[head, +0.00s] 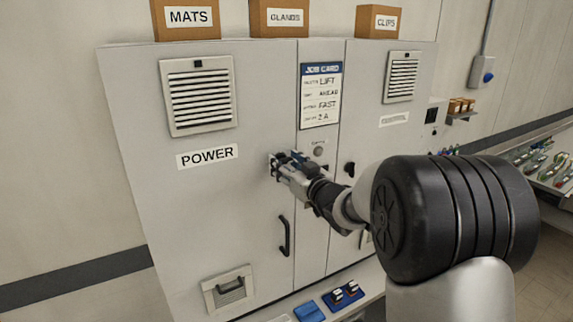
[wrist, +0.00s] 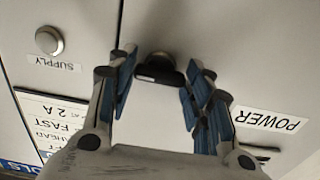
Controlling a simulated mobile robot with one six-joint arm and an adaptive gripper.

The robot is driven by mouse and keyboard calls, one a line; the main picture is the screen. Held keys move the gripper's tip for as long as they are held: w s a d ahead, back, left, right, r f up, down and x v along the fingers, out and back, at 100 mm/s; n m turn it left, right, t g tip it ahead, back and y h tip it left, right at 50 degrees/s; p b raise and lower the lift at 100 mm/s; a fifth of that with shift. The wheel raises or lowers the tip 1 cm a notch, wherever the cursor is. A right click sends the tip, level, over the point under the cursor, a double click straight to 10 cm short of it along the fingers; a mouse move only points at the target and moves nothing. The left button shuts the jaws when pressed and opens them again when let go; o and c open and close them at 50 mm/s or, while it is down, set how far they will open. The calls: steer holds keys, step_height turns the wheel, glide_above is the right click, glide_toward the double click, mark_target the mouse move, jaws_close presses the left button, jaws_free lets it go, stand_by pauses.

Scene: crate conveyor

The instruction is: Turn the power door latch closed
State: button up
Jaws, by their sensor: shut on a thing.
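The POWER door (head: 195,205) is the wide left door of the grey cabinet, and it looks shut. My gripper (head: 281,163) is at this door's right edge, beside the POWER label. In the wrist view, the black power door latch (wrist: 159,74) sits between the blue-padded fingers of my gripper (wrist: 160,84). The gripper is shut on the latch, whose bar lies across the picture from finger to finger. In the head view, the fingers hide most of the latch.
A black pull handle (head: 284,237) stands out below my gripper. A second dark latch (head: 349,169) is on the door to the right. A round SUPPLY button (wrist: 49,40) and a job card (head: 320,96) are on the middle panel. Boxes stand on top.

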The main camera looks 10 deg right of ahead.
steer(key=shift+c, duration=0.9)
steer(key=shift+b, duration=0.3)
steer(key=shift+f+n+b, duration=0.15)
steer(key=shift+n+b, duration=0.85)
steer(key=n+b, duration=1)
steer(key=n, duration=0.1)
steer(key=shift+n, duration=0.3)
steer(key=shift+n+b, duration=1.5)
steer(key=shift+n, duration=0.6)
steer(key=shift+r, duration=0.2)
